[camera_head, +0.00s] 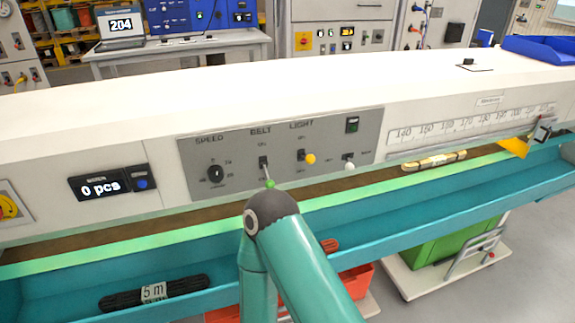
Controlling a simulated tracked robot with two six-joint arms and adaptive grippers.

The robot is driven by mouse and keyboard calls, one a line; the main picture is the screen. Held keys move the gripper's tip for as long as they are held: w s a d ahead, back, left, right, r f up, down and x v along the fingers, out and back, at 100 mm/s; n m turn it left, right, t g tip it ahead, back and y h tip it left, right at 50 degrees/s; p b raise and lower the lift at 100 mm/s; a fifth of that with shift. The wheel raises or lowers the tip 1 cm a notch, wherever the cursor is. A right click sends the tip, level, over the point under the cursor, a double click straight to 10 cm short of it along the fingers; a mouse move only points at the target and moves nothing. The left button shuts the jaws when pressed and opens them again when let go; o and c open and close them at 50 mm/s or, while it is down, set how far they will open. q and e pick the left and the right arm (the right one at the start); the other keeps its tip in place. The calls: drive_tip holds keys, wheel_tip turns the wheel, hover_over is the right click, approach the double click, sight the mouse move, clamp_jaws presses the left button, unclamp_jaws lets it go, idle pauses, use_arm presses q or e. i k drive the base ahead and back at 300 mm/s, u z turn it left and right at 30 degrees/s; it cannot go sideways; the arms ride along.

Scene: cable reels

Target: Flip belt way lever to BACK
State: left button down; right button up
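A grey control panel (232,170) is on the front of the white machine. Under its BELT label is a lever with a green tip (269,184), which points down. Under LIGHT is a lever with a yellow tip (309,159), pointing right and slightly down. Farther right, below a small dark green switch (352,125), is a lever with a white tip (349,166); the marks beside it are too small to read. I see no BACK mark clearly. One teal arm of mine rises in front, its dark joint just below the green tip. Neither gripper shows.
A teal trough (420,208) with a green edge runs along the machine front. A black coil marked 5 m (153,293) lies in it at left. A yellow bundle (434,160) lies near the scale at right. A counter (101,187) reads 0 pcs.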

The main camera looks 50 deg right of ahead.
sight(350, 167)
drive_tip(key=u, duration=0.45)
drive_tip(key=k, duration=1)
drive_tip(key=z, duration=3.75)
drive_tip(key=k, duration=0.1)
drive_tip(key=u, duration=2.15)
drive_tip(key=i, duration=1.15)
